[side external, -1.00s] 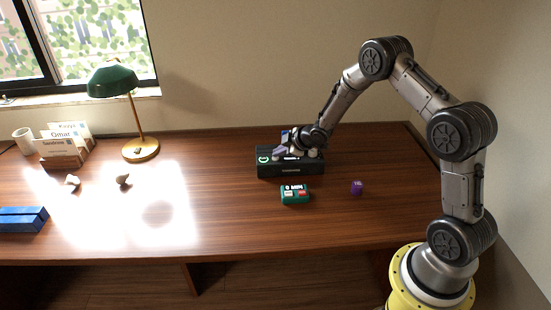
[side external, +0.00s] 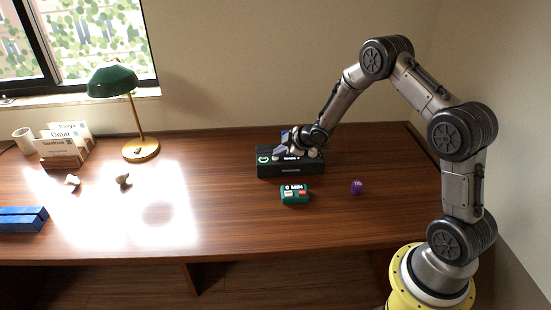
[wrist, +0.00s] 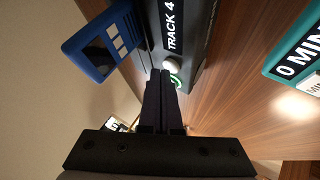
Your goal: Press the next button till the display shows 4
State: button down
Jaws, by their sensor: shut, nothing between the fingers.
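A black box-shaped player (side external: 290,169) stands on the desk. In the wrist view its label strip (wrist: 171,25) reads "TRACK 4". A round pale button (wrist: 169,65) and a green ring mark (wrist: 176,81) show close to my fingertips. My gripper (side external: 283,151) is shut and empty, over the player's top. In the wrist view my gripper (wrist: 160,73) has its dark fingers together, their tips beside the button; I cannot tell whether they touch it. The buttons beneath the fingers are hidden.
A green timer (side external: 295,194) reading "0 MIN" in the wrist view lies in front of the player, with a purple die (side external: 357,187) to its right. A blue device (wrist: 103,42) stands close beside the player. A lamp (side external: 141,150) is at left.

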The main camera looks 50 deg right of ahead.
aim_at(278, 160)
jog(key=shift+r, duration=0.45)
jog(key=shift+r, duration=2.5)
jog(key=shift+a, duration=0.1)
